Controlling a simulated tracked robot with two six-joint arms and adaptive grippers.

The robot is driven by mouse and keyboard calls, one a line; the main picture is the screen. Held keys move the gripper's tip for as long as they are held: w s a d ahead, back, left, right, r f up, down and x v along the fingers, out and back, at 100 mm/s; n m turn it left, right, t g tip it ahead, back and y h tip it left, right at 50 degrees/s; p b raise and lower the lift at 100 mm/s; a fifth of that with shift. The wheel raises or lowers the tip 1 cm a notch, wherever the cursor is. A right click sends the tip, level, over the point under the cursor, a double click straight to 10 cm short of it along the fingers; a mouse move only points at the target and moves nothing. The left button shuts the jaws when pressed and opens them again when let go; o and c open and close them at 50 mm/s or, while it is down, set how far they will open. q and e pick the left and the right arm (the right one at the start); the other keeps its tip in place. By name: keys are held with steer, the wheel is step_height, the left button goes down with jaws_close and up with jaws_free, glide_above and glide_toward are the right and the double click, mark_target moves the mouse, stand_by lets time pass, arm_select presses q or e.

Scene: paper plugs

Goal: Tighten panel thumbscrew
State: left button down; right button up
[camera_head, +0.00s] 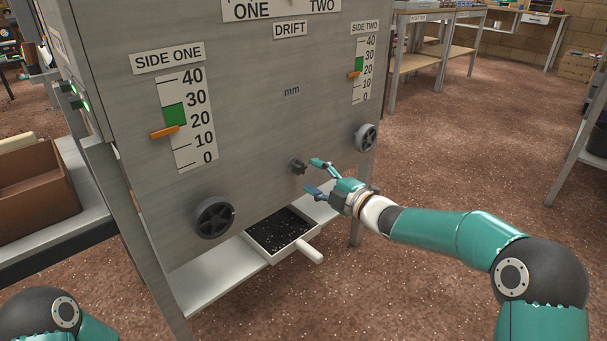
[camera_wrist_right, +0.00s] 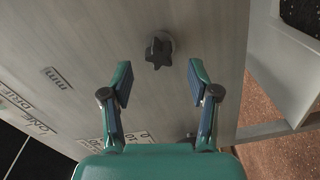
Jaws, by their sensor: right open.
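The thumbscrew is a small dark star-shaped knob (camera_head: 298,167) low on the grey metal panel (camera_head: 270,125), between the two handwheels. In the right wrist view the knob (camera_wrist_right: 158,50) stands out from the panel, just beyond the fingertips and roughly between their lines. My right gripper (camera_head: 314,177) is open and empty, its fingers pointing at the knob with a small gap left. It also shows in the right wrist view (camera_wrist_right: 159,78). My left gripper is not in view; only part of my left arm shows at the lower left.
A black handwheel (camera_head: 214,217) sits at the panel's lower left, another (camera_head: 365,137) at its right. A white tray with dark bits (camera_head: 268,257) and a handle is below the knob. A cardboard box (camera_head: 36,190) stands at left.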

mark_target(303, 170)
steer(key=shift+w+a, duration=0.1)
steer(key=shift+a, duration=0.05)
steer(key=shift+p+x, duration=0.6)
steer(key=shift+x, duration=1.2)
steer(key=c, duration=1.1)
steer(key=shift+c, duration=0.2)
